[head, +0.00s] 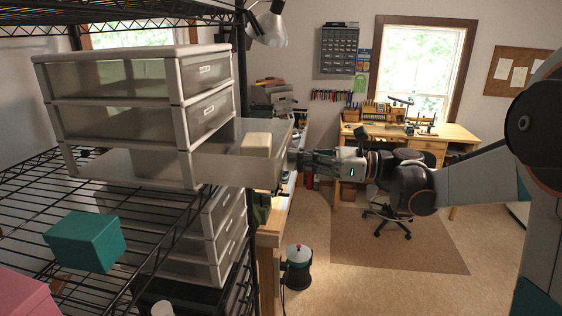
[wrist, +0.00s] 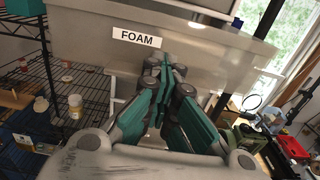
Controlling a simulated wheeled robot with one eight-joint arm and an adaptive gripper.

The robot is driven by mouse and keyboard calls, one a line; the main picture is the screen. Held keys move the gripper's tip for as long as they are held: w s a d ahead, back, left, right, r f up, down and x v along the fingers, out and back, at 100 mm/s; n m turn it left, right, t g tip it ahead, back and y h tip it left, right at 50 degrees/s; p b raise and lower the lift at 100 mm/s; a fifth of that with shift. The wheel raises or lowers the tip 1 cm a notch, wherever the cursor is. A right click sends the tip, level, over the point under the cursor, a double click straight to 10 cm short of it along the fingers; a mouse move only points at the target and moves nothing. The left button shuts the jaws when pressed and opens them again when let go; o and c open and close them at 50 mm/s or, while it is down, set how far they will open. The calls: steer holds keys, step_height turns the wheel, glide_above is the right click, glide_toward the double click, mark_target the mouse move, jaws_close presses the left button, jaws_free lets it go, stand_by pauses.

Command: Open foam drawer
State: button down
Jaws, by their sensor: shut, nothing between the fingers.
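The foam drawer (head: 222,165) is the bottom drawer of the white plastic drawer unit (head: 75,128) on the wire shelf. It is pulled well out to the right, and a cream block (head: 257,144) is in it. In the wrist view, the drawer front (wrist: 215,62) bears a white FOAM label (wrist: 137,38). My gripper (head: 301,158) is at the outer face of the drawer front. In the wrist view, my gripper (wrist: 168,70) is shut and empty, its fingertips close below and right of the label. I cannot tell whether they touch the drawer.
The two drawers above are closed. A teal block (head: 84,243) and part of a pink block (head: 22,296) are on the black wire shelf (head: 165,222). A wooden workbench (head: 268,240) stands below the drawer. Open floor lies to the right, with a chair and desk behind.

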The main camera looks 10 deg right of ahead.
steer(key=shift+s+d, duration=0.15)
steer(key=shift+d, duration=0.25)
jaws_free()
stand_by(0.4)
steer(key=v, duration=1.2)
